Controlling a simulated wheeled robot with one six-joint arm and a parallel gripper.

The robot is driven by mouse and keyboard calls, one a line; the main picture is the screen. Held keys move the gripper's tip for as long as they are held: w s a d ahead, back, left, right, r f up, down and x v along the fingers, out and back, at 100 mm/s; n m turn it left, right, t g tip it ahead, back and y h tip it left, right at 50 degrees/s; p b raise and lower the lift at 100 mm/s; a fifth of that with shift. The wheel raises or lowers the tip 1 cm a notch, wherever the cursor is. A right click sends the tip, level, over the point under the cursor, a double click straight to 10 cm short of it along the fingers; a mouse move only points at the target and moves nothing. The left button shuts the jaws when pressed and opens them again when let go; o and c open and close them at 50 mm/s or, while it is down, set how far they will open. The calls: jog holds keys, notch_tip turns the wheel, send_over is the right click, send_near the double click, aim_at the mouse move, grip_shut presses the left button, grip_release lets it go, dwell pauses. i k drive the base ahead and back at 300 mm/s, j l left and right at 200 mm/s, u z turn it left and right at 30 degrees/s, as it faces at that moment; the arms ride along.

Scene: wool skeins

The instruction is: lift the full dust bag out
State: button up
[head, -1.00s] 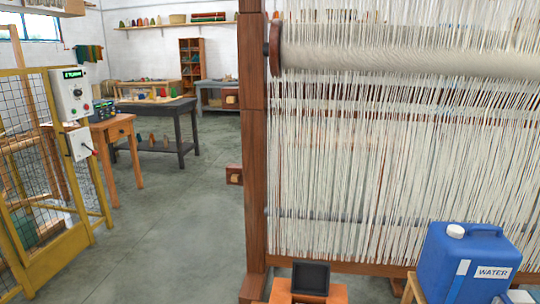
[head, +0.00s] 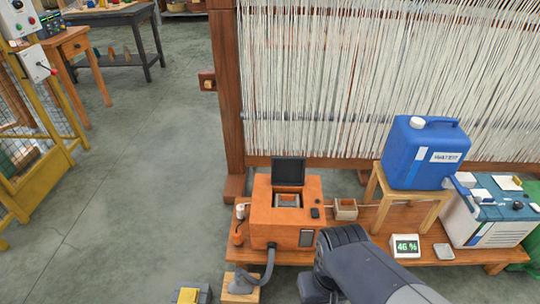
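An orange box-shaped machine (head: 283,229) stands on a low wooden bench in the head view. Its dark lid (head: 289,171) stands raised at the back. Below the lid is a small opening with a pale frame (head: 288,200); something brownish shows in it, too small to tell whether it is the dust bag. A grey hose runs from the machine's lower front to a small wooden block (head: 240,288). My grey arm shows at the bottom, just right of the machine's front. My gripper is not in view.
A blue water canister (head: 428,152) stands on a wooden stool right of the machine. A display reading 46 % (head: 405,247), a small wooden box (head: 346,209) and a teal-topped white unit (head: 490,215) are nearby. A loom (head: 229,95) stands behind. Floor (head: 150,190) at left is clear.

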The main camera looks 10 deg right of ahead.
aim_at(282, 200)
jog(key=i+l+u, duration=0.1)
jog(key=l, duration=0.25)
jog(key=i+l, duration=0.2)
jog(key=i+l+u, duration=0.15)
jog(key=l, duration=0.3)
jog(key=i+l+u, duration=0.1)
jog(key=l, duration=0.25)
